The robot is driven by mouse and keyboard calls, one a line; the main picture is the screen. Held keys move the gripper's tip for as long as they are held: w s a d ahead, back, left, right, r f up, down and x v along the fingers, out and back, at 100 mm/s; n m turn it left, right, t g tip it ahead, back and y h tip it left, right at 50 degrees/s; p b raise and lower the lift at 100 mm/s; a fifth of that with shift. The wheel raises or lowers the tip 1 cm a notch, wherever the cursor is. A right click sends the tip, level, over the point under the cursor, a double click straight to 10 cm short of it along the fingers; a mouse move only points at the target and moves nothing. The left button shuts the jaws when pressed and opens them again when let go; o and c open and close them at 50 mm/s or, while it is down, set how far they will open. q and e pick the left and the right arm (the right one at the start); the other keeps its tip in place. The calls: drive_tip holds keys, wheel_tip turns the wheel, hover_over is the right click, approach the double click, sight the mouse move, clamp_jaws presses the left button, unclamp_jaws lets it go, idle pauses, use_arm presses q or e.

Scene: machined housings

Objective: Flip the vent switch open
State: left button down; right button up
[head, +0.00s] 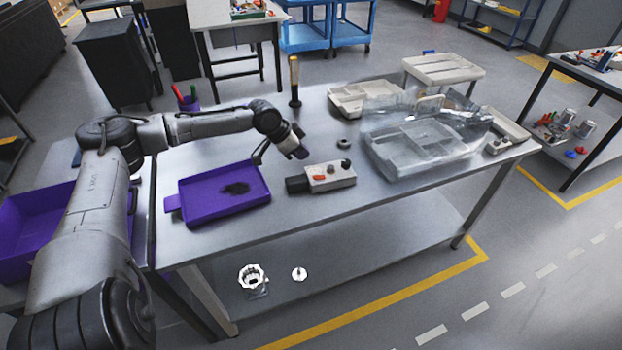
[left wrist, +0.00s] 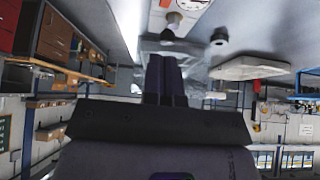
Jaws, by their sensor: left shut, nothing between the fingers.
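A small pale control box (head: 330,182) with a dark block at its left end sits on the metal table. It carries an orange-red switch (head: 320,178) and a dark knob (head: 346,163); I cannot read which control is the vent switch. My left gripper (head: 302,153) hangs above and behind the box, apart from it. In the left wrist view its fingers (left wrist: 163,75) are together with nothing between them. Part of the box (left wrist: 175,18) shows at that view's top edge, with a dark knob (left wrist: 168,35) beyond the fingertips. My right gripper is not in view.
A purple tray (head: 205,219) lies left of the box. A dark ring (head: 343,142) lies behind it. A clear bin (head: 410,175) and pale trays (head: 445,69) stand to the right and back. The table front right of the box is clear.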

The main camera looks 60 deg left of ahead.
use_arm(q)
drive_tip(key=x, duration=0.2)
drive_tip(key=b, duration=0.2)
hover_over(317, 178)
drive_tip(key=f, duration=0.3)
drive_tip(key=shift+s+f, duration=0.4)
drive_tip(key=shift+s+a+f, duration=0.1)
drive_tip(key=shift+s+f, duration=0.1)
drive_tip(key=shift+f, duration=0.35)
drive_tip(key=shift+s+a+f, duration=0.1)
drive_tip(key=shift+s+f, duration=0.05)
drive_tip(key=shift+f, duration=0.35)
drive_tip(key=shift+s+f, duration=0.2)
drive_tip(key=shift+f, duration=0.55)
drive_tip(key=shift+d+f, duration=0.1)
